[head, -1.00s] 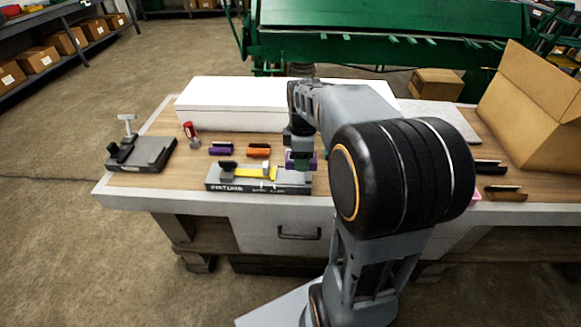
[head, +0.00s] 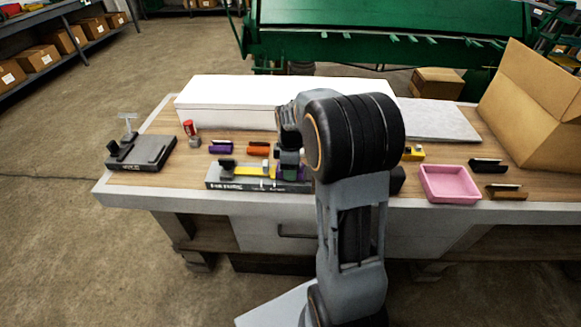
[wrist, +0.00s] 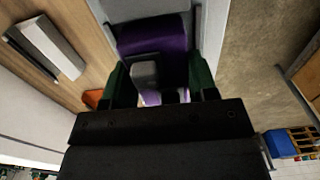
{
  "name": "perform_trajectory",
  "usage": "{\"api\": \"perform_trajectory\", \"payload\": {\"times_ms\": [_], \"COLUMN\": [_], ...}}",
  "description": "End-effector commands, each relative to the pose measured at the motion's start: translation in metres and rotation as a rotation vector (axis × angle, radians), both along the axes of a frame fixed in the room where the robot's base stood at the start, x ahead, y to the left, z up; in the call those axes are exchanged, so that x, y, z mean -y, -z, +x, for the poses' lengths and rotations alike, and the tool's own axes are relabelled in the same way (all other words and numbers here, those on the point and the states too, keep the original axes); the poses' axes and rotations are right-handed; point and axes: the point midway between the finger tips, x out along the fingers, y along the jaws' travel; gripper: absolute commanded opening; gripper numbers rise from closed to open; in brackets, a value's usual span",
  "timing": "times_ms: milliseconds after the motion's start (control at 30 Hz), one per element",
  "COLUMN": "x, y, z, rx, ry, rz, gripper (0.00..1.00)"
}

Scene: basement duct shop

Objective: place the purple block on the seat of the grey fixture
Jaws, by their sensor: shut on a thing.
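My gripper (wrist: 160,84) has green fingers and is shut on the purple block (wrist: 150,36), which shows between and beyond the fingers in the wrist view. In the head view the gripper is low over the right end of the long grey fixture (head: 232,184), partly hidden by my arm. This fixture lies along the table's front edge, with a yellow strip and a dark knob on top. The seat is not clearly visible, and I cannot tell whether the block touches the fixture.
A dark clamp fixture (head: 142,152) stands at the left. Behind the grey fixture lie a purple-and-black piece (head: 220,147), an orange piece (head: 258,149) and a red-topped item (head: 191,131). A pink tray (head: 450,183) and open carton (head: 530,110) are at the right.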

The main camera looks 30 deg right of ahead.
Motion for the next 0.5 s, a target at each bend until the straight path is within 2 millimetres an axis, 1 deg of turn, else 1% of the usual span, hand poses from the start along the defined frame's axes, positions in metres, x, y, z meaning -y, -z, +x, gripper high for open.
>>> {"api": "perform_trajectory", "payload": {"times_ms": [167,333,367,500], "x": [0.0001,0.0000,0.0000,0.0000], "y": [-0.0013,0.0031,0.0030,0.0025], "z": [0.0003,0.0002,0.0000,-0.0001], "rx": [0.002,0.002,0.001,0.000], "ry": [0.000,0.000,0.000,0.000], "rz": [0.000,0.000,0.000,0.000], "gripper": [0.17,0.17,0.55,0.68]}}
